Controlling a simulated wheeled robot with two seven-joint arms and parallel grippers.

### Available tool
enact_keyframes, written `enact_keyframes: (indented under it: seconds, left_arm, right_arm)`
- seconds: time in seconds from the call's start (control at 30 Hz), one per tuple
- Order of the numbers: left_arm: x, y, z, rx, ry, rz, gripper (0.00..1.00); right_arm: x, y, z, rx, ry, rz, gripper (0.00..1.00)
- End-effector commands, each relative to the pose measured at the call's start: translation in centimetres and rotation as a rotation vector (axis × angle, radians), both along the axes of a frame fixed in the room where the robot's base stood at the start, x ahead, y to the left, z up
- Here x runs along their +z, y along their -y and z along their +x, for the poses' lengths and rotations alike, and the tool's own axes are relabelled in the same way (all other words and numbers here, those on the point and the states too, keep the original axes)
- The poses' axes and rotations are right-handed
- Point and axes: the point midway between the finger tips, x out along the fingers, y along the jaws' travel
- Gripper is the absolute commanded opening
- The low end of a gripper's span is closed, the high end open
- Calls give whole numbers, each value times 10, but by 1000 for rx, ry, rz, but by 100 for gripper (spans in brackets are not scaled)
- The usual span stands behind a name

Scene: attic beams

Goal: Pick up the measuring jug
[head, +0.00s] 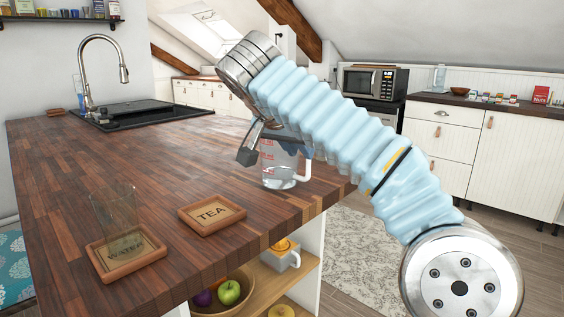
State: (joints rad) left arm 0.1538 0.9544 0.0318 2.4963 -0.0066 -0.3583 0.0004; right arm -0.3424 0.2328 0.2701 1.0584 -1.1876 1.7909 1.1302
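The measuring jug (279,168) is clear with red markings and a pale handle on its right side. It stands upright on the wooden counter near its right edge. My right gripper (264,150) is at the jug's upper part, pointing down, with one dark fingertip beside the jug's left wall. My wrist and the pale blue arm hide the rest of the gripper and the jug's top. I cannot tell whether the fingers touch the jug. My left gripper is out of view.
A tea coaster (212,214) lies nearer on the counter (60,190), and a clear glass (121,214) stands on a water coaster (101,262). The sink (125,115) with its tap is at the back. Shelves below hold a fruit bowl (212,306) and a mug (277,262).

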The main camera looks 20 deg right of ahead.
Motion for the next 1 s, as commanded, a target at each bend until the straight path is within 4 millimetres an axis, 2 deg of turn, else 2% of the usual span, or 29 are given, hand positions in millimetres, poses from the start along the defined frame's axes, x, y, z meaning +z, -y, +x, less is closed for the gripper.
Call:
enact_keyframes:
  seconds: [0.23,0.5,0.77,0.8,0.97,1.0]
  left_arm:
    - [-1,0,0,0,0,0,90]
    - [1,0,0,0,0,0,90]
    - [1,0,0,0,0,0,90]
    - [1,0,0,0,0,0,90]
    - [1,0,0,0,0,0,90]
    - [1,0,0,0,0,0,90]
  right_arm:
    - [-16,15,11,-2,-1,0,25]
    - [-38,40,32,-1,-2,1,25]
    - [-42,42,35,1,0,1,25]
    - [-42,42,35,1,0,1,24]
    - [-42,42,35,1,0,1,0]
    - [-42,42,35,1,0,1,0]
